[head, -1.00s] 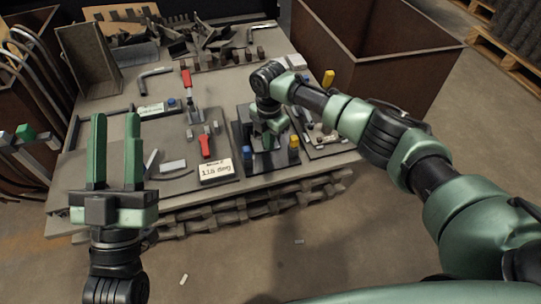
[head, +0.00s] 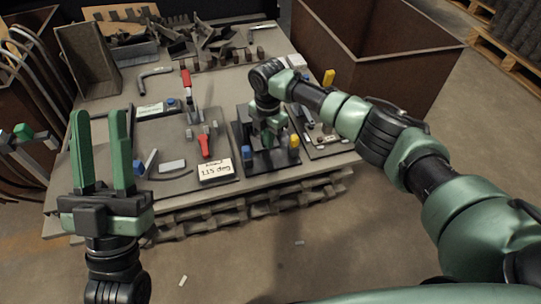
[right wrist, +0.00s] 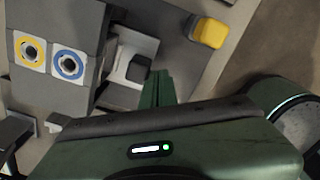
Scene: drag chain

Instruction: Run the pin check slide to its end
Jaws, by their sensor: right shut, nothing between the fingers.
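In the right wrist view a grey block (right wrist: 60,20) carries a yellow-ringed hole (right wrist: 31,51) and a blue-ringed hole (right wrist: 69,66). Beside it is a pale part with a dark block (right wrist: 139,68). My right gripper (head: 268,138) is shut and empty, down over the fixture. Its green fingers (right wrist: 157,84) are close beside the pale part; contact cannot be told. My left gripper (head: 100,113) is open and empty, in front of the table's left side.
A red-handled clamp (head: 187,85) stands left of the fixture. A white card (head: 214,171) lies at the front edge. A large brown bin (head: 400,60) stands behind my right arm.

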